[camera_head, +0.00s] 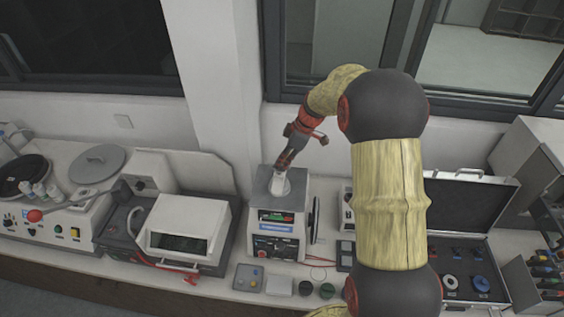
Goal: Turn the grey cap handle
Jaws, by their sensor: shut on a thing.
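The mounting press (278,228) is a pale box with a grey top, standing on the bench in the middle of the picture. The light grey cap handle (280,184) rises from the top of the press. My gripper (283,166), dark with red parts, comes down from above and is shut on the cap handle. The fingers hide the handle's upper part, and its exact turn angle cannot be told at this size.
A white-lidded machine (187,228) stands left of the press, and a polishing unit (48,205) farther left. An open case (468,255) lies at the right. Small pots (326,290) and a grey tray (248,277) sit in front of the press. A window is behind.

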